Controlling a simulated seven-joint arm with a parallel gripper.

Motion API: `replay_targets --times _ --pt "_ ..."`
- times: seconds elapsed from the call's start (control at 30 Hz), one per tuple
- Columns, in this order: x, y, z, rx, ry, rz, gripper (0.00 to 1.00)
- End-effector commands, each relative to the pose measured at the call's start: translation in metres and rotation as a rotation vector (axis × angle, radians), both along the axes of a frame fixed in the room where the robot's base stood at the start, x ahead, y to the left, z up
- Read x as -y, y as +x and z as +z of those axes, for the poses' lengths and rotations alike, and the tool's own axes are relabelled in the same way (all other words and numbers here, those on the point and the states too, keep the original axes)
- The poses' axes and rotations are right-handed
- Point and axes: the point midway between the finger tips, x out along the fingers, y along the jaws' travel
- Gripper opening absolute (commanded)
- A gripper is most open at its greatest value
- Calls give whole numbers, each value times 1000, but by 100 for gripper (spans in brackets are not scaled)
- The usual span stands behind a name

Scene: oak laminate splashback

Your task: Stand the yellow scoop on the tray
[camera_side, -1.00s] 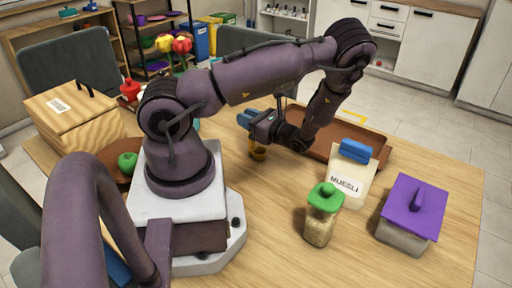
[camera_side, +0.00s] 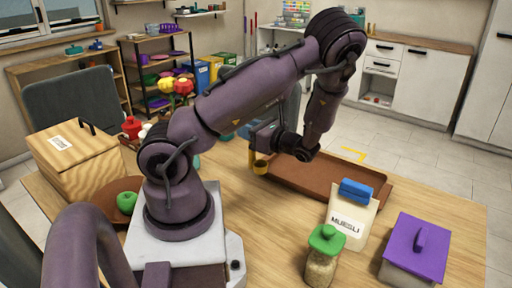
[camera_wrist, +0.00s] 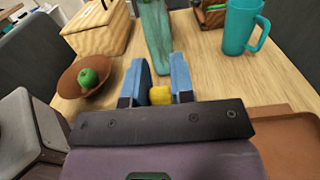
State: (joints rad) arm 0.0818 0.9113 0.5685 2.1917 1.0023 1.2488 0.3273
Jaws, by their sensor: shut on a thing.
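My gripper (camera_side: 254,148) is shut on the yellow scoop (camera_side: 260,167), which hangs below the fingers. In the wrist view the scoop (camera_wrist: 160,95) shows as a small yellow piece between the two blue fingers (camera_wrist: 161,78). The brown tray (camera_side: 345,189) lies on the table to the right. In the side view the scoop overlaps the tray's left end; I cannot tell whether it touches it. The tray's corner also shows at lower right in the wrist view (camera_wrist: 292,135).
A muesli bag (camera_side: 352,218), a green-lidded jar (camera_side: 322,265) and a purple-lidded box (camera_side: 415,250) stand in front of the tray. A bowl with a green apple (camera_side: 127,201), a wooden box (camera_side: 75,160) and a teal mug (camera_wrist: 240,28) stand elsewhere. The visible tray floor is bare.

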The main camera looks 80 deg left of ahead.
Motion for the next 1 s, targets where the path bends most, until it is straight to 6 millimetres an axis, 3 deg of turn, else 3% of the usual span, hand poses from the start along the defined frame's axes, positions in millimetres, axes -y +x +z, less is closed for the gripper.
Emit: replay_targets --times 0.33,0.47,0.87,1.0 --pt "32 64 37 30 4 -303 0" --pt "31 79 44 11 5 -379 0" --pt "-34 143 3 -3 2 -384 0" --pt "-48 159 -25 -5 1 -385 0"
